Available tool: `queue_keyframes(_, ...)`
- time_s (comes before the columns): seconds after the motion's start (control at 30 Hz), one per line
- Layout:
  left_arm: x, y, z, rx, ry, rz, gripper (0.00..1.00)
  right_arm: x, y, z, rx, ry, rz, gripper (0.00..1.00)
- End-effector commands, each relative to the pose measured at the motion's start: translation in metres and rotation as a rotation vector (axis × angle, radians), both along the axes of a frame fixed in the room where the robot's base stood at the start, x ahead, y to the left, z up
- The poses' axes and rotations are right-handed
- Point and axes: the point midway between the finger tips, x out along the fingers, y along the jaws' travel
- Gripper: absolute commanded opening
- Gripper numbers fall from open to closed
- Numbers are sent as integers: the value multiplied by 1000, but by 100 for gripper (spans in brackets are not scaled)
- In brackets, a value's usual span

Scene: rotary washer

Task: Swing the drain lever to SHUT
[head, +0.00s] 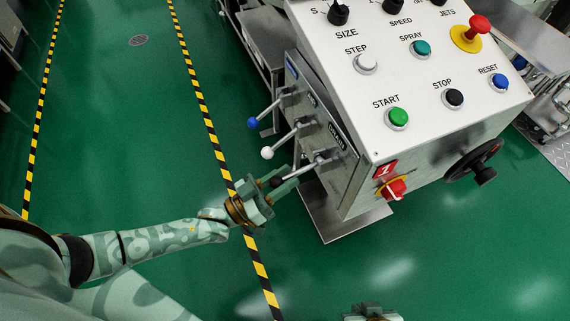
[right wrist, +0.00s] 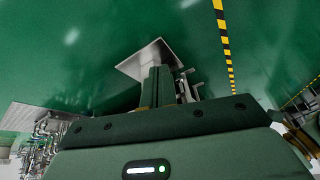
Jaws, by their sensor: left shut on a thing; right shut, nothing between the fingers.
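The drain lever (head: 302,171) is the nearest of three levers on the left side of the control box. Its metal rod points out to the lower left, below a dark label that seems to read DRAIN (head: 337,136). My left gripper (head: 272,185) is shut on the lever's dark knobbed end, and its fingers partly hide the knob. No SHUT mark is legible. My right gripper (head: 370,314) shows only in part at the bottom edge of the head view. In the right wrist view its fingers (right wrist: 158,78) are together and empty.
A blue-knobbed lever (head: 254,122) and a white-knobbed lever (head: 268,152) stand just beyond the drain lever. The box's top carries several buttons and a red emergency stop (head: 478,27). A red rotary switch (head: 395,188) and black handwheel (head: 475,162) are on its front.

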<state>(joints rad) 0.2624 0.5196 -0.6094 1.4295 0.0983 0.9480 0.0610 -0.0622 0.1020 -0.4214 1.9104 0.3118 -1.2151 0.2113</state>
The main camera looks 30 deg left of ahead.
Motion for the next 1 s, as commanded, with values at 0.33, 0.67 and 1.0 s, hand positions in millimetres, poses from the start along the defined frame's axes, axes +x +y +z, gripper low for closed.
queue_keyframes(0.33,3,4,2,-3,-5,7,0,93,154,218,421,-278,215,0)
queue_keyframes(0.67,4,4,3,-3,-5,7,0,91,191,257,494,-315,300,0)
queue_keyframes(1.0,4,4,3,-3,-7,8,0,122,241,218,490,-316,299,0)
